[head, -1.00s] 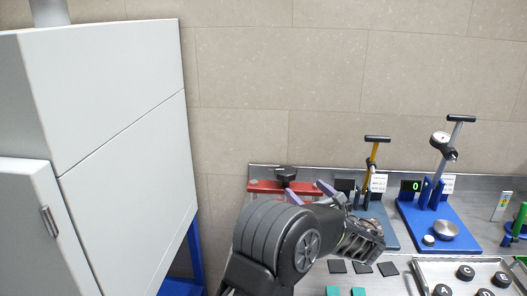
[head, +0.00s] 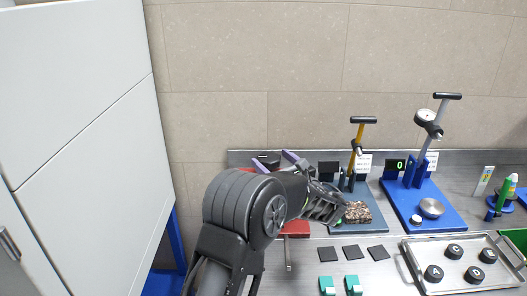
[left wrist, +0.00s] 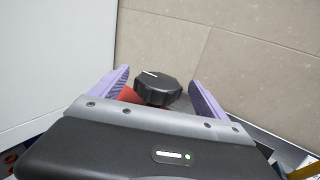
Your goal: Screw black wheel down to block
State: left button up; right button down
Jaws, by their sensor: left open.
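The black wheel (left wrist: 158,88) is a knob with a white line on top. In the left wrist view it sits between the two purple fingers of my open left gripper (left wrist: 160,88); I cannot tell whether they touch it. In the head view only part of the wheel (head: 266,159) shows behind my left gripper (head: 275,160). The red press (head: 297,229) under it is mostly hidden by my left arm. A bit of red (left wrist: 131,95) shows beside the wheel in the left wrist view. The block is not clearly visible. My right gripper is not in view.
To the right stand a press with a yellow column (head: 357,150) and a blue stand with a gauge (head: 452,212). Black square pads (head: 352,252) and teal pieces (head: 353,284) lie in front. A metal tray (head: 406,250) holds several black pucks. A white cabinet (head: 75,100) is at left.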

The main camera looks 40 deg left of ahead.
aim_at(264, 153)
pick_arm(q)
jog(key=p+x, duration=0.1)
jog(key=x, duration=0.4)
jog(key=shift+w+a, duration=0.1)
jog(key=shift+a, duration=0.15)
jog(key=c, duration=1.4)
